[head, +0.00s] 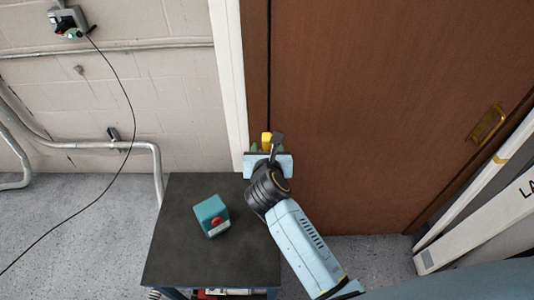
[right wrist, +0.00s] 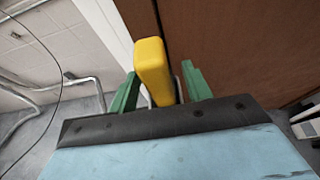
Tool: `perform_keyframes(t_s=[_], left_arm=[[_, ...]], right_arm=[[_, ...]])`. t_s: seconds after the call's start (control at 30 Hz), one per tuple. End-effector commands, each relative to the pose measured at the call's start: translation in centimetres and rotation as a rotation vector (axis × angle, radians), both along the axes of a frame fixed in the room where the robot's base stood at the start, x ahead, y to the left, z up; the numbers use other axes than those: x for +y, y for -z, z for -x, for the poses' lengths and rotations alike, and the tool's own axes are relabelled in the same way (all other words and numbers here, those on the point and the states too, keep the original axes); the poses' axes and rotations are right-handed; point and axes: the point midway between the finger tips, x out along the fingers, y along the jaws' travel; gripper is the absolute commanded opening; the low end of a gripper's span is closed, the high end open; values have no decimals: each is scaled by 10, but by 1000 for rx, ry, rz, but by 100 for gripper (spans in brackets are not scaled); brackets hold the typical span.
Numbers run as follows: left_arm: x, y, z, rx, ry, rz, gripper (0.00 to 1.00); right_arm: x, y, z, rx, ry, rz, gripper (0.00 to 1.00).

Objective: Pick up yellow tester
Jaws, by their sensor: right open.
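The yellow tester (head: 266,139) shows just past my right gripper in the head view, near the far right corner of the dark-topped cart. In the right wrist view the yellow tester (right wrist: 154,72) stands between the two green fingers of my right gripper (right wrist: 160,88), with a gap visible on its right side. My right gripper (head: 267,146) is open around it. The tester's lower part is hidden behind the gripper body. My left gripper is not in view.
The cart top (head: 180,240) also carries a teal box with a red button (head: 213,217). A brown door (head: 380,90) with a brass handle stands behind. A wall socket (head: 68,22) with a hanging black cable is at upper left. White panels (head: 480,205) lean at right.

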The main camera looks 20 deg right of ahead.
Motion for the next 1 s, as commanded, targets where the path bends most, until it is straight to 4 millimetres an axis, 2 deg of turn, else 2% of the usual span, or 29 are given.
perform_keyframes(t_s=[0.1, 0.2, 0.47, 0.83, 1.0], left_arm=[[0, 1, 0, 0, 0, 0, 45], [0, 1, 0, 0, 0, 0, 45], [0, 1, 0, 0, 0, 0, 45], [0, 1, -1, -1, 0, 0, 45], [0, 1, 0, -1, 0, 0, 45]], right_arm=[[-4, 6, -14, -1, -1, 2, 49], [-5, 9, -21, -1, 0, 1, 49], [-6, 10, -22, 0, 0, 0, 49], [-6, 10, -22, 0, -1, 0, 2], [-5, 9, -22, -1, -1, 0, 0]])
